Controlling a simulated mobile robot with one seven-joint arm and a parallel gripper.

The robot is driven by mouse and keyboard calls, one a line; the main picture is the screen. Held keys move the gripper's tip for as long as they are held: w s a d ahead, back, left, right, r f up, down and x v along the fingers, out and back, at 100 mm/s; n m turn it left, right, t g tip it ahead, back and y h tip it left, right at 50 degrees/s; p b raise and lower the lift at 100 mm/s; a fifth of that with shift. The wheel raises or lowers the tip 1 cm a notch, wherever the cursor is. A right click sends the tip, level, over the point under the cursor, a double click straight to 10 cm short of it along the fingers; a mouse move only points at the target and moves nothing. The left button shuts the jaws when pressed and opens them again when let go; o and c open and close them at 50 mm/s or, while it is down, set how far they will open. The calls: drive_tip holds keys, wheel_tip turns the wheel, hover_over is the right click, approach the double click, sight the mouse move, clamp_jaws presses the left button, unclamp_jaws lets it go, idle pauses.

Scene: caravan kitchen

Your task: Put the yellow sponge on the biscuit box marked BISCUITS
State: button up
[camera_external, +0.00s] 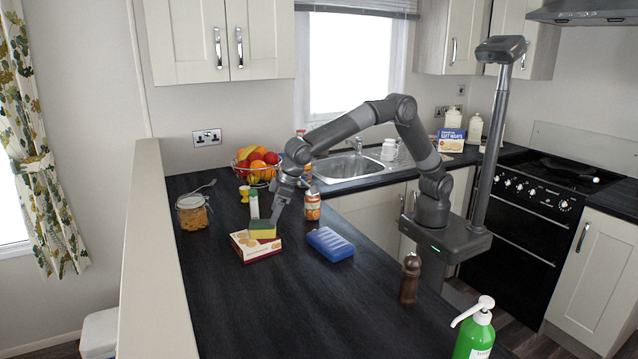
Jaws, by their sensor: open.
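The yellow sponge (263,234), with a green upper layer, lies flat on top of the biscuit box (262,251), towards the box's back right. The box is white and red with a biscuit picture and lies flat on the dark worktop. Its lettering is too small to read. My gripper (277,213) points down just above and behind the sponge, at its right end. It is open, with nothing seen in its jaws. It looks apart from the sponge, though the exact gap is hard to tell.
A blue container (330,244) lies right of the box. A sauce bottle (312,205) stands behind it, close to my gripper. A biscuit jar (192,213) and fruit bowl (258,166) stand further back. A pepper mill (410,280) and green pump bottle (474,335) are nearer. The front worktop is clear.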

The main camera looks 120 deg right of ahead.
drive_tip(key=s+r+n, duration=0.1)
drive_tip(key=s+r, duration=1.1)
drive_tip(key=s, duration=0.1)
drive_tip(key=s+r+n+y, duration=0.1)
drive_tip(key=s+r, duration=0.1)
drive_tip(key=s, duration=1.2)
drive_tip(key=s+f+n, duration=0.1)
drive_tip(key=s+f, duration=0.2)
drive_tip(key=s, duration=0.7)
drive_tip(key=s+f+n+t, duration=0.1)
drive_tip(key=s+f, duration=0.3)
drive_tip(key=s, duration=0.7)
drive_tip(key=shift+n+y, duration=0.3)
drive_tip(key=shift+y, duration=0.1)
